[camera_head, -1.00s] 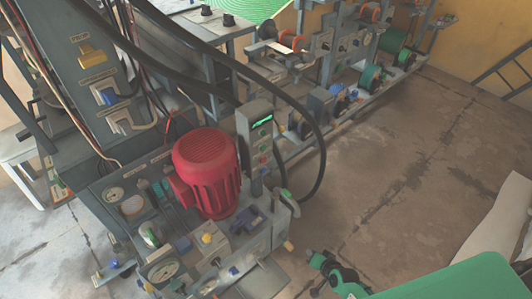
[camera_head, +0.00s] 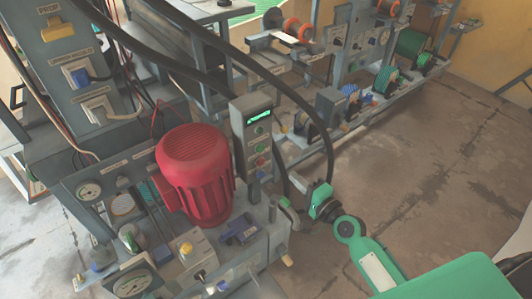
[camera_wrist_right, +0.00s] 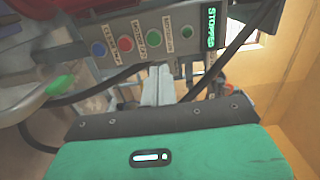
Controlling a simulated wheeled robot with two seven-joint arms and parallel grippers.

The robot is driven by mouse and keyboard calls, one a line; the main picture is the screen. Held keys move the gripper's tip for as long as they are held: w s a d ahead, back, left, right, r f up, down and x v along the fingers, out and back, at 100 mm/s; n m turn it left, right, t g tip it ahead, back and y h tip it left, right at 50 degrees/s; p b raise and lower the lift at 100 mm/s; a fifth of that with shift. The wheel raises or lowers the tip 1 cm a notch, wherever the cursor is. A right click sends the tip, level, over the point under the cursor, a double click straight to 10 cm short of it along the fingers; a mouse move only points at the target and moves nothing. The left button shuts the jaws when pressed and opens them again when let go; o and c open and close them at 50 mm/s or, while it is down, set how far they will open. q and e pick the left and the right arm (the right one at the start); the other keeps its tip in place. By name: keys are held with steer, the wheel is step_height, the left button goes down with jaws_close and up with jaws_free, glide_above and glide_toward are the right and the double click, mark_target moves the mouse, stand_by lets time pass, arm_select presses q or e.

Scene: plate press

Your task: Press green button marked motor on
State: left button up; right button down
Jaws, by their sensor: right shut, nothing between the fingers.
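The grey control box (camera_head: 250,140) stands beside the red motor in the head view, with a lit green display and a column of buttons. In the right wrist view its panel (camera_wrist_right: 140,40) lies across the top, with the display reading STOPPED (camera_wrist_right: 210,28). A green button (camera_wrist_right: 153,38), a red button (camera_wrist_right: 125,43), a blue button (camera_wrist_right: 98,48) and a darker green button (camera_wrist_right: 187,32) sit in a row; their small labels are hard to read. My right gripper (camera_head: 306,190) is shut and empty. Its fingertips (camera_wrist_right: 160,69) point towards the panel near the green button; the gap is unclear. My left gripper is out of view.
The red motor (camera_head: 196,175) stands left of the box, with gauges and small valves in front. Black hoses (camera_head: 310,115) arch over and behind the box, close to my right arm. More machinery (camera_head: 365,90) stands behind. The floor at right is open.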

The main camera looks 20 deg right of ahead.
mark_target(261, 146)
steer(key=shift+r, duration=0.1)
steer(key=x, duration=1.3)
steer(key=shift+w, duration=0.1)
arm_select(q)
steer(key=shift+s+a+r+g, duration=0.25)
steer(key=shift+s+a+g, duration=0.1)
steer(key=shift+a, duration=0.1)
arm_select(e)
steer(key=shift+w+a, duration=0.15)
steer(key=shift+w, duration=0.25)
